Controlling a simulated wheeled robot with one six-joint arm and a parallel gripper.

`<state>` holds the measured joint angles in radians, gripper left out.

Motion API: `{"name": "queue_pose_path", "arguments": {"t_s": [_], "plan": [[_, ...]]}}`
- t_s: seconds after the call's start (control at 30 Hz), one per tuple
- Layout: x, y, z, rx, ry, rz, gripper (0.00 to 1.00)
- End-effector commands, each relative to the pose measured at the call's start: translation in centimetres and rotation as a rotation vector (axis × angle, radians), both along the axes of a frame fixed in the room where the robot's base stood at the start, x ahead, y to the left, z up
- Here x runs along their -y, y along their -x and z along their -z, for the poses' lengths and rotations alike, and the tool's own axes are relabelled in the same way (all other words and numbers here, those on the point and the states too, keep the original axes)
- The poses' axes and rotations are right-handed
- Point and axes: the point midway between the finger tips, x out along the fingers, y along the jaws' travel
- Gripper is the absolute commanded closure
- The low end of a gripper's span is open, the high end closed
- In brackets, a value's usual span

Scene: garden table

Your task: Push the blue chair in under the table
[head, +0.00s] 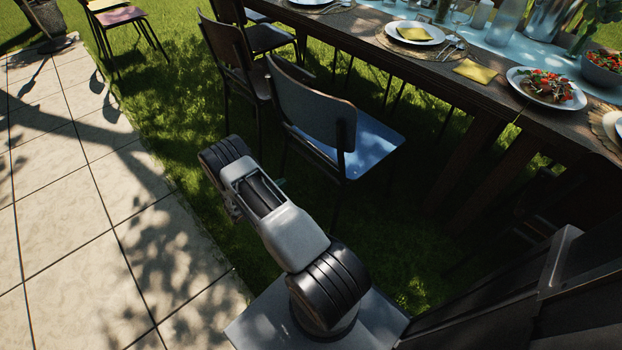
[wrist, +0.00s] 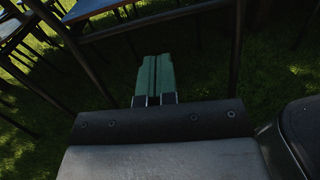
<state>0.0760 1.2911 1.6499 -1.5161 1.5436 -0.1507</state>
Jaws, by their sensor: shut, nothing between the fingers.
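The blue chair (head: 355,148) stands upright on the grass beside the table (head: 470,95), with its backrest toward the paving and its seat facing the table. The seat is near the table's edge, with a strip of grass showing between.
Two dark chairs (head: 229,52) stand just beyond the blue chair along the table. Another chair (head: 120,17) is farther off at the top left. Plates (head: 414,33) and food lie on the table.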

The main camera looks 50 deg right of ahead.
Motion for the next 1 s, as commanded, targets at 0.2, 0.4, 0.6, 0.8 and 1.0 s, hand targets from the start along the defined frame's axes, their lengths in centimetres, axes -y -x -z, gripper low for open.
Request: {"name": "queue_pose_path", "arguments": {"t_s": [0.2, 0.4, 0.6, 0.8, 1.0], "plan": [[0.9, 0.2, 3.3, -0.051, 0.031, -0.048, 1.0], [3.8, 0.5, 3.5, -0.054, 0.034, -0.049, 1.0], [7.7, 0.8, 3.5, -0.052, 0.033, -0.048, 1.0], [11.0, 1.0, 3.5, -0.053, 0.033, -0.051, 1.0], [13.1, 1.2, 3.4, -0.051, 0.032, -0.052, 1.0]]}}
